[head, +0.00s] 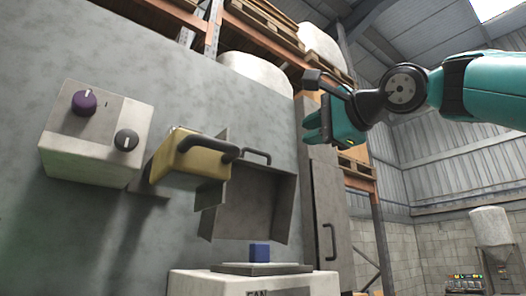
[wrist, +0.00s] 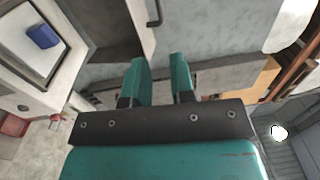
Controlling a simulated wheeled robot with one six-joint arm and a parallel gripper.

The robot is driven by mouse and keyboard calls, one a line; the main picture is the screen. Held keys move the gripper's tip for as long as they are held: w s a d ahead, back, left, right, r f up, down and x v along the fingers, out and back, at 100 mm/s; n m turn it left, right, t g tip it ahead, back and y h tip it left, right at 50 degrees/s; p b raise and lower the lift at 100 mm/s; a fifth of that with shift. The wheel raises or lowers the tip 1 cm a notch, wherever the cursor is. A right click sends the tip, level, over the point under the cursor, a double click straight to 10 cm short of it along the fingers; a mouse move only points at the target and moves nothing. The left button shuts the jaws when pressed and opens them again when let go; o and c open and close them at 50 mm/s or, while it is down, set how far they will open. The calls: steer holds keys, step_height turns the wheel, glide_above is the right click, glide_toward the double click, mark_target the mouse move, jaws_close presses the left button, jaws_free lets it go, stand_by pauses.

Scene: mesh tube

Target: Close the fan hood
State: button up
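The fan hood (head: 262,200) is a grey metal shell with a dark handle (head: 257,152) along its top edge. It stands tilted up, its hollow side facing me, above a white base (head: 225,283) lettered "FAN". A blue cube (head: 259,250) sits uncovered on the plate on that base; it also shows at the upper left of the wrist view (wrist: 42,36). My gripper (head: 322,122) is up and right of the hood, apart from it. In the wrist view its two teal fingers (wrist: 160,62) stand apart with nothing between them.
Left of the hood, a yellow box (head: 190,160) with a dark handle and a white box (head: 95,135) with two knobs are on the grey wall panel. A tall grey cabinet door (head: 325,215) with a handle stands right of the hood. Shelving (head: 290,60) rises behind.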

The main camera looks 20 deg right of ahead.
mark_target(261, 153)
steer(key=p+x, duration=0.5)
steer(key=x, duration=0.9)
steer(key=shift+w+a, duration=0.1)
steer(key=shift+w+a+p, duration=0.15)
steer(key=shift+w+p, duration=0.25)
steer(key=shift+w, duration=0.1)
steer(key=shift+f, duration=0.1)
jaws_close()
